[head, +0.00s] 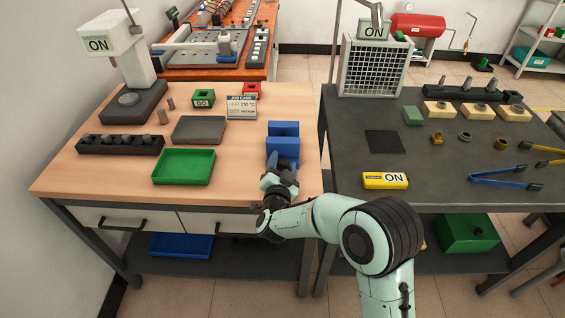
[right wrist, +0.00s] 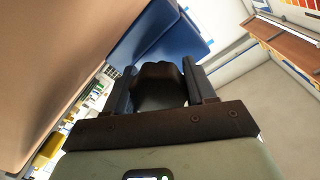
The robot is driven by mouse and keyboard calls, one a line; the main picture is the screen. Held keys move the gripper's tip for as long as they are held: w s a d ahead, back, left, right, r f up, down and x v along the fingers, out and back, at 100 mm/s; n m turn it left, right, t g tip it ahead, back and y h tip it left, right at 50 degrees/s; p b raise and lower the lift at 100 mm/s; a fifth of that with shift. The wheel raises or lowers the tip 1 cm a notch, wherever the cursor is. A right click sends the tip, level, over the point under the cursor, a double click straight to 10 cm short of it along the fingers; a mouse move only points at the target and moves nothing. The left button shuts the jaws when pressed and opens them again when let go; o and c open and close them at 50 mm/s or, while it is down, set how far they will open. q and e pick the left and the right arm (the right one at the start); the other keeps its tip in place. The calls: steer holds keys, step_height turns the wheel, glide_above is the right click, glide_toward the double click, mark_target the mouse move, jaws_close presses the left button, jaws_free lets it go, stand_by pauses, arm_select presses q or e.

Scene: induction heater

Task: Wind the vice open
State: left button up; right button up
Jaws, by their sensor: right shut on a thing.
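The blue vice (head: 283,146) stands near the right front edge of the wooden table. Its two blue blocks show one behind the other, with a dark gap between them. In the right wrist view its blue body (right wrist: 165,42) fills the upper middle. My right gripper (head: 279,178) is at the front of the vice, over the table's edge. In the right wrist view its two fingers (right wrist: 160,90) are shut on a dark, rounded handle (right wrist: 158,82) in front of the vice. The handle is hidden by my gripper in the head view. My left gripper is not in view.
Left of the vice are a green tray (head: 184,167), a grey tray (head: 199,130), a job card (head: 241,107) and an induction heater (head: 130,100). A dark second table (head: 440,150) stands to the right, with a yellow ON box (head: 385,181) and tongs (head: 500,181).

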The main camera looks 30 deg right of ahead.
steer(key=shift+f+n, duration=0.25)
steer(key=shift+n, duration=0.25)
steer(key=o, duration=1)
steer(key=shift+s, duration=0.1)
steer(key=shift+r, duration=0.15)
steer(key=v, duration=1.3)
steer(key=shift+s, duration=0.15)
